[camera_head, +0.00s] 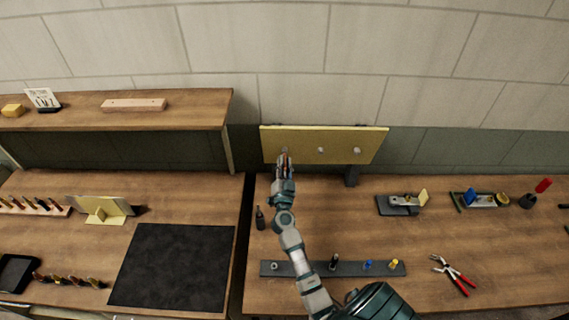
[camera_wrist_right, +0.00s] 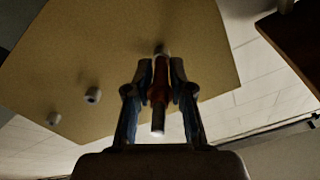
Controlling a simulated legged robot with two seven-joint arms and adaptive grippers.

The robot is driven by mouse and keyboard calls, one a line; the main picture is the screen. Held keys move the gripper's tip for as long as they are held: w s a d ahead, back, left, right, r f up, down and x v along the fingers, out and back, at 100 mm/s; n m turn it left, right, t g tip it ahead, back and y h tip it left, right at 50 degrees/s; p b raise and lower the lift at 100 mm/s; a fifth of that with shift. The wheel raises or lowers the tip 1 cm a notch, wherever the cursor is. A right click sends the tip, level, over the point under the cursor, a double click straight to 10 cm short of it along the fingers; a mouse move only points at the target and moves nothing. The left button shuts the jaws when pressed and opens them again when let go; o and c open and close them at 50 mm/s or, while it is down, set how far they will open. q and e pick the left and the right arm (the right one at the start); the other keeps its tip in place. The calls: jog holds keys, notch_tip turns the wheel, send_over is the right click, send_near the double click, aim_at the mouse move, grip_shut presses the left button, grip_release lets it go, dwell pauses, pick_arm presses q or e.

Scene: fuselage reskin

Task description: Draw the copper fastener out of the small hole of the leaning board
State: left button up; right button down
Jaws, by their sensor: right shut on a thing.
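The yellow leaning board (camera_head: 345,136) stands at the back of the right bench and carries a row of pale round bushings. My right gripper (camera_head: 284,161) is at the board's left end, in front of the leftmost bushing. In the right wrist view my right gripper (camera_wrist_right: 159,78) is shut on the copper fastener (camera_wrist_right: 159,92), a reddish shank with a pale metal end towards the camera. Its far end meets the bushing (camera_wrist_right: 162,50) in the board (camera_wrist_right: 100,55); how deep it sits is hidden. My left gripper is not in view.
A dark rail (camera_head: 345,269) with several small parts lies at the bench front. Red-handled pliers (camera_head: 455,275) lie at the right. A small dark bottle (camera_head: 260,218) stands left of my arm. A black mat (camera_head: 173,265) covers part of the left bench.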

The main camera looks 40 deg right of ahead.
jog(key=shift+s+a, duration=0.15)
jog(key=shift+a, duration=0.05)
jog(key=shift+s+a+f, duration=0.2)
jog(key=shift+s+a, duration=0.25)
jog(key=shift+s, duration=0.05)
jog(key=shift+s, duration=0.1)
jog(key=shift+s+a, duration=0.1)
jog(key=shift+a, duration=0.05)
jog(key=shift+p+v, duration=0.35)
jog(key=shift+v, duration=1.15)
jog(key=shift+f, duration=0.1)
